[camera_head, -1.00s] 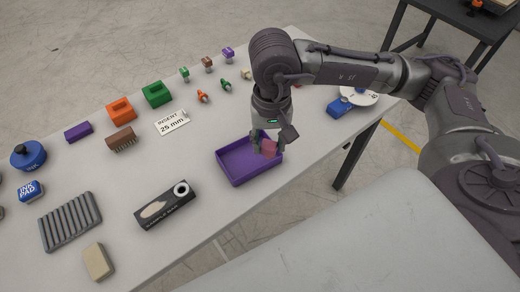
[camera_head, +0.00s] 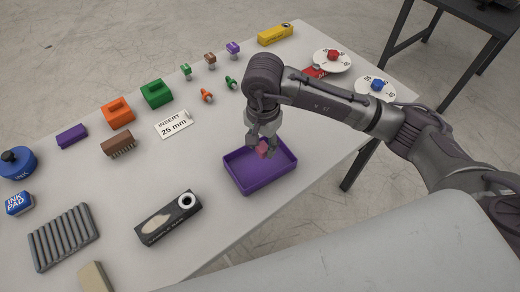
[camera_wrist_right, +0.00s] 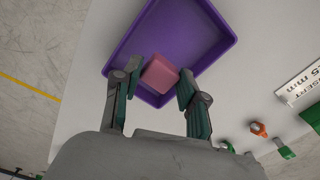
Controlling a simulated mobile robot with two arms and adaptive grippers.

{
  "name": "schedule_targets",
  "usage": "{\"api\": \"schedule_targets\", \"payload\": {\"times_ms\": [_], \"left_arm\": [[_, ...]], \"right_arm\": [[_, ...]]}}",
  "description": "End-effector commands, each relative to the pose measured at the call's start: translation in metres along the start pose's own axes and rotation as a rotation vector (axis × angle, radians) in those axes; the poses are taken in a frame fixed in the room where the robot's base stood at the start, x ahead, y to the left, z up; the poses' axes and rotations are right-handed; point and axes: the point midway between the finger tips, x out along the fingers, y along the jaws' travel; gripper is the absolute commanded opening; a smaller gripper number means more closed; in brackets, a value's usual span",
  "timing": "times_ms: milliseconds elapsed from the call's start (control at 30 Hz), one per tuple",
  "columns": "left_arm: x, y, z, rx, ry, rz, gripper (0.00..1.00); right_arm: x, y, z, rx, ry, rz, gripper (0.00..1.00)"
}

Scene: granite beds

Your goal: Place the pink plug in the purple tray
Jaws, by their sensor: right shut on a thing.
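The purple tray (camera_head: 262,180) sits near the table's front edge and also shows in the right wrist view (camera_wrist_right: 203,38). My right gripper (camera_head: 263,148) is shut on the pink plug (camera_head: 264,152), over the tray's far side in the head view. In the right wrist view the pink plug (camera_wrist_right: 159,75) sits between the two fingertips, with the tray behind it. I cannot tell whether the plug touches the tray floor. My left gripper is not in view.
A label card (camera_head: 174,124), a black box (camera_head: 168,218) and a grey ridged block (camera_head: 64,238) lie left of the tray. Small coloured plugs, orange (camera_head: 118,113) and green (camera_head: 156,93) blocks stand behind. Two dials (camera_head: 376,86) are at the right.

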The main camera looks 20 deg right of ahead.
Motion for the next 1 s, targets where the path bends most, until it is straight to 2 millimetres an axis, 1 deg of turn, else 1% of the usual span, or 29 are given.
{"api": "schedule_targets", "payload": {"times_ms": [67, 167, 300, 400, 500, 667, 833, 867, 900, 1000], "left_arm": [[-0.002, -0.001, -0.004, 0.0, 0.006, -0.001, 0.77], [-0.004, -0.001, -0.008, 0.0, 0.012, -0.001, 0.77], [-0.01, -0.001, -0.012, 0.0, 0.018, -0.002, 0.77], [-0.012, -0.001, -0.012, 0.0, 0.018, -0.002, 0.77], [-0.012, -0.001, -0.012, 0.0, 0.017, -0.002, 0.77], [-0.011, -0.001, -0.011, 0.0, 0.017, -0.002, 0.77], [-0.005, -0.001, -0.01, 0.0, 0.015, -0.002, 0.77], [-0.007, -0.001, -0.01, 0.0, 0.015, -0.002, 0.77], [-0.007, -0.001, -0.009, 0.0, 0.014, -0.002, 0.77], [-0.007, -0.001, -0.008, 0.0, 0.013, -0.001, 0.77]], "right_arm": [[0.003, -0.006, 0.002, -0.001, -0.001, 0.001, 0.0], [0.011, -0.007, 0.002, 0.001, -0.002, 0.004, 0.0], [0.032, -0.006, 0.003, 0.001, -0.002, 0.004, 0.0], [0.042, -0.007, 0.002, -0.001, -0.001, 0.002, 0.0], [0.045, -0.007, 0.002, -0.002, 0.0, 0.0, 0.0], [0.045, -0.007, 0.002, -0.002, 0.0, 0.0, 0.0], [0.05, -0.007, 0.002, -0.001, 0.001, 0.0, 0.0], [0.049, -0.007, 0.002, -0.001, 0.001, -0.001, 0.45], [0.048, -0.007, 0.002, -0.001, 0.001, 0.0, 0.52], [0.048, -0.007, 0.002, -0.001, 0.001, 0.0, 0.67]]}}
